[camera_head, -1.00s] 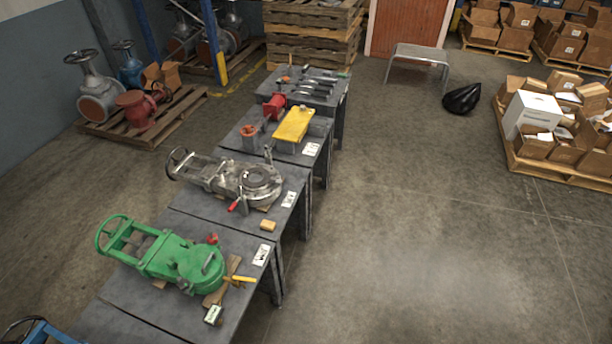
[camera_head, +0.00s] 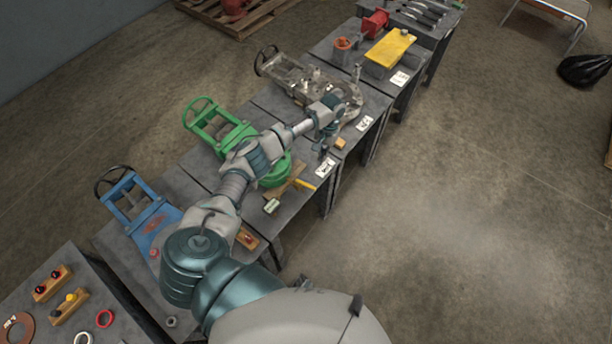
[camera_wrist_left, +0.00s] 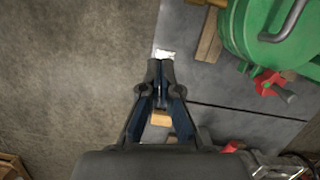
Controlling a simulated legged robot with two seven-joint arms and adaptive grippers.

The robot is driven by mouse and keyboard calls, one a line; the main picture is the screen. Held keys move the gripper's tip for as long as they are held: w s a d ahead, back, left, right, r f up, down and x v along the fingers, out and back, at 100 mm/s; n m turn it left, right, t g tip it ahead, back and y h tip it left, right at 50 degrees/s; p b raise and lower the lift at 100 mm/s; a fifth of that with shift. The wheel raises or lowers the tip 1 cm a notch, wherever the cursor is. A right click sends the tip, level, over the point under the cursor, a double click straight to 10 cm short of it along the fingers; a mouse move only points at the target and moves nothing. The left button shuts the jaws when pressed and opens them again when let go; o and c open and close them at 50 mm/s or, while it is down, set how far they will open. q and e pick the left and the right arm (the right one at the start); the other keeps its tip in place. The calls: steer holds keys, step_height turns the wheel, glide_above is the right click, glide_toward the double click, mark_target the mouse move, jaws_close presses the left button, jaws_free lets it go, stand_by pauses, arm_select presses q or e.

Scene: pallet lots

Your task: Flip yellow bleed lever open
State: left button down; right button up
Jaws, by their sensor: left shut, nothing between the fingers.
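The yellow lever (camera_head: 305,184) sticks out at the right end of the green valve (camera_head: 272,176), beside a wooden piece on the table. My left arm crosses in front of the green valve and hides part of it. My left gripper (camera_head: 322,150) is shut and empty, beyond the yellow lever, near a white card (camera_head: 325,168) and a small wooden block (camera_head: 340,143). In the left wrist view my shut left gripper (camera_wrist_left: 162,68) is over the table edge; the green valve (camera_wrist_left: 280,40) with a red knob (camera_wrist_left: 270,84) is at top right. My right gripper is out of view.
A grey valve (camera_head: 290,80) stands beyond the green one, a blue valve (camera_head: 150,225) nearer. A table at lower left holds rings and wooden blocks (camera_head: 68,305).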

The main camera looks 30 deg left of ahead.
mark_target(305, 186)
arm_select(q)
steer(key=s+f+p, duration=0.1)
steer(key=s+f, duration=0.5)
steer(key=f, duration=0.2)
steer(key=shift+d, duration=0.15)
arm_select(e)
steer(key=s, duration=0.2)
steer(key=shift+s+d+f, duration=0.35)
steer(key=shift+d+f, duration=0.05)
